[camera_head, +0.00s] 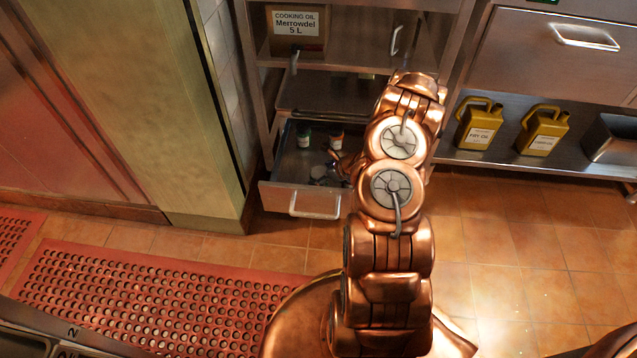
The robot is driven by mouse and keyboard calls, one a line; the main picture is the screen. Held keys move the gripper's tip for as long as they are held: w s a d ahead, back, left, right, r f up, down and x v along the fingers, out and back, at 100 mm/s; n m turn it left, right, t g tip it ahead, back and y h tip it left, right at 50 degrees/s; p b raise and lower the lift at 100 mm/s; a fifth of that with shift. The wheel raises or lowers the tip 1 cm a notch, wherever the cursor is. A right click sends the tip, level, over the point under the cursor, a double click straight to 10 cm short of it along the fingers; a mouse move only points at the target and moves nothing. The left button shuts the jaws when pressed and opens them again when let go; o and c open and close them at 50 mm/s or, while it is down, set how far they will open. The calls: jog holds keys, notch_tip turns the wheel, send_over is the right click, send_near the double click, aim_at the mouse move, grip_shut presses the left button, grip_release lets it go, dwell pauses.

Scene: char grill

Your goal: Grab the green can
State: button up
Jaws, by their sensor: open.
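A small can with a green band (304,136) stands upright in the open lower drawer (314,203), towards its back left. A similar can with an orange-red band (336,138) stands to its right. My gripper (332,168) is over the drawer, below and right of the green can and apart from it in the picture. It is open, and nothing shows held in it. Most of the gripper is hidden behind my copper arm, and its fingers are hard to separate from the small grey shapes (325,181) in the drawer.
Shelves above the drawer hold a cooking oil box (297,28). Two yellow oil jugs (479,124) (543,131) stand on a low shelf at right. A greenish pillar (150,110) is left of the drawer. A red perforated mat (150,296) lies on the tiled floor.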

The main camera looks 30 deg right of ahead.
jog(key=shift+w+a+f, duration=0.15)
jog(key=shift+w+f, duration=0.25)
jog(key=shift+w, duration=0.05)
jog(key=shift+c, duration=0.2)
jog(key=c, duration=1.5)
